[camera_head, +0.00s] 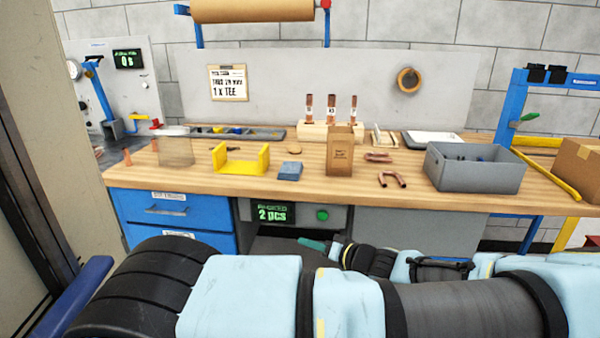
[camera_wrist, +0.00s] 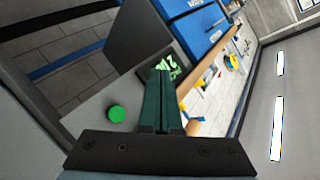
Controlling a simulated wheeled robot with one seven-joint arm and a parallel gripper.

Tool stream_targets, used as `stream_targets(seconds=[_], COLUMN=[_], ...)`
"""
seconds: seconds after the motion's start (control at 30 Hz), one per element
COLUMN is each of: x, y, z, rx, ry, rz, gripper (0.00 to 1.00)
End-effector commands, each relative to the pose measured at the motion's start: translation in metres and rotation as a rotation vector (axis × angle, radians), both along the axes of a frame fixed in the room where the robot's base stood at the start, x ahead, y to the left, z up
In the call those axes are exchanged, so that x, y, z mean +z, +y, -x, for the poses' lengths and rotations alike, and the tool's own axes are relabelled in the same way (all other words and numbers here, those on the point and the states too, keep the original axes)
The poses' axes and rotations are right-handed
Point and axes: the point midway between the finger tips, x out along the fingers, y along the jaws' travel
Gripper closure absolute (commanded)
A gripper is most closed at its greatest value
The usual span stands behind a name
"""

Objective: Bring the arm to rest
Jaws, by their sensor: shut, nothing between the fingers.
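My gripper (camera_wrist: 162,75) shows in the wrist view as two dark green fingers lying against each other, with nothing between them. In the head view the gripper's green tip (camera_head: 312,244) shows low in front of the bench, below the tabletop. My arm lies folded across the bottom of the head view, in light blue and black. The wooden workbench (camera_head: 460,200) stands behind it, and the gripper is apart from its top. In the wrist view the bench is strongly tilted, and a green button (camera_wrist: 116,113) and a lit display (camera_wrist: 172,66) appear close to the fingers.
On the bench stand a grey bin (camera_head: 475,168), a brown box (camera_head: 340,155), a yellow bracket (camera_head: 240,160), a rack (camera_head: 331,130) with copper tubes and a copper bend (camera_head: 392,179). Blue drawers (camera_head: 170,210) are at left, a blue frame (camera_head: 513,110) at right.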

Motion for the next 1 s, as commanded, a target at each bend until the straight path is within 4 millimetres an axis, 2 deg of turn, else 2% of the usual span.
stream_targets(seconds=[0.03,0.1,0.2,0.33,0.47,0.57,0.7,1.0], x=[-0.005,-0.013,-0.020,-0.020,-0.008,0.008,0.040,0.124], y=[0.021,0.045,0.069,0.086,0.090,0.091,0.092,0.110], z=[0.006,0.019,0.040,0.066,0.085,0.094,0.100,0.102], rx=[0.076,0.163,0.263,0.340,0.361,0.340,0.264,-0.006], ry=[0.076,0.199,0.372,0.578,0.749,0.850,0.941,0.939], rz=[0.022,0.051,0.113,0.225,0.364,0.478,0.633,0.839], gripper=[1.00,1.00,1.00,1.00,1.00,1.00,1.00,1.00])
